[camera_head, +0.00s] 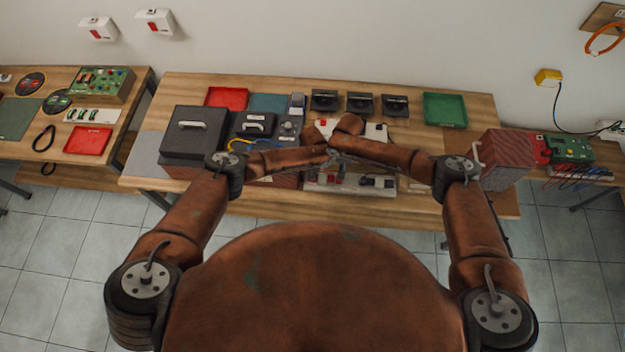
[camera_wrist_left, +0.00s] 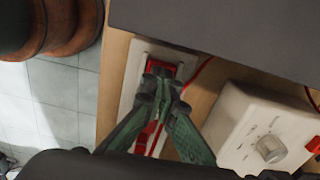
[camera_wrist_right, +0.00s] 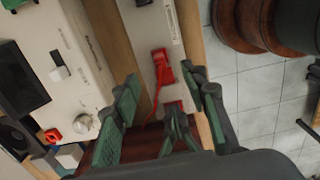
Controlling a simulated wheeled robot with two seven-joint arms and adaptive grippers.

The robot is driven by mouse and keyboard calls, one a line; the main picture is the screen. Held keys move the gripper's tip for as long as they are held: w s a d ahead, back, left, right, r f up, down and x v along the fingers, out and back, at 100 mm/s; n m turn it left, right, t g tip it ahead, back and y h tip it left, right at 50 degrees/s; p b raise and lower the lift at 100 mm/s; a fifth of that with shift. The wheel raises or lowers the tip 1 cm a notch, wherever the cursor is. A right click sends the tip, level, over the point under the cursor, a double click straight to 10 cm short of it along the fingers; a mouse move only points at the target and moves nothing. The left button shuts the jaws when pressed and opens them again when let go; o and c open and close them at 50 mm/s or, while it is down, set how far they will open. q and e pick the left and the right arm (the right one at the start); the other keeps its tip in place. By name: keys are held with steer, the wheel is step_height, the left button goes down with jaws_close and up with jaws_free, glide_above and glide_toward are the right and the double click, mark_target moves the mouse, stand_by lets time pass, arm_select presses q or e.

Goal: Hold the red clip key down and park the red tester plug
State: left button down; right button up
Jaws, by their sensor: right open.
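My left gripper (camera_head: 334,157) is low over a narrow white strip (camera_head: 348,188) near the table's front edge. In the left wrist view its green fingers (camera_wrist_left: 163,73) are together, with the tips at a red key (camera_wrist_left: 184,70); whether the key is down I cannot tell. The red plug (camera_wrist_right: 161,66), with a red cable, lies on the strip there. My right gripper (camera_wrist_right: 163,78) is open, its fingers on either side of the plug's line, apart from it.
A white box with a knob (camera_wrist_left: 270,148) stands close behind the strip. A dark case (camera_head: 195,130) is at the left, a reddish box (camera_head: 506,158) at the right. Red (camera_head: 228,97) and green (camera_head: 445,109) trays lie farther back. Both arms are close together.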

steer(key=shift+s+d+y, duration=0.15)
steer(key=shift+d+y, duration=0.1)
steer(key=shift+y, duration=0.05)
steer(key=shift+c, duration=0.9)
arm_select(q)
steer(key=shift+d, duration=0.1)
arm_select(e)
steer(key=d+r+y, duration=0.3)
steer(key=d+y, duration=0.1)
steer(key=x, duration=1.1)
steer(key=shift+w+a+f, duration=0.15)
steer(key=shift+w+f, duration=0.05)
steer(key=shift+f, duration=0.1)
steer(key=shift+c, duration=0.3)
jaws_close()
steer(key=c, duration=0.6)
jaws_free()
steer(key=shift+c, duration=0.2)
jaws_close()
steer(key=shift+r, duration=0.65)
